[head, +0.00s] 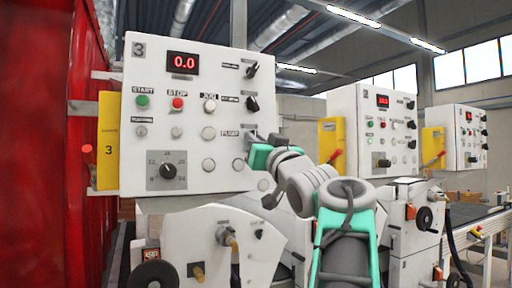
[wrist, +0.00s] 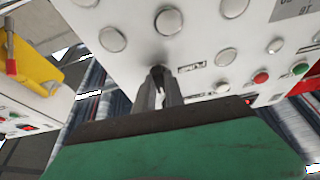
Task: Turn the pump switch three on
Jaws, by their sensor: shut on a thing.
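The white control panel (head: 200,85) marked 3 fills the left middle of the head view. Its pump switch is a small dark knob (wrist: 158,71) beside the upside-down PUMP label (wrist: 190,68) in the wrist view. My gripper (wrist: 160,84) is shut on this knob, with its two grey fingers on either side of it. In the head view my gripper (head: 252,138) is at the panel's right side, just right of the PUMP label (head: 230,133), and mostly hides the knob. The knob's angle cannot be made out.
Two black switches, the upper (head: 252,69) and lower (head: 252,103), sit above the pump switch. Round white buttons (head: 209,164) lie below. A large black dial (head: 168,170) is at lower left. Similar panels (head: 372,130) stand to the right, and a red wall (head: 35,130) at the left.

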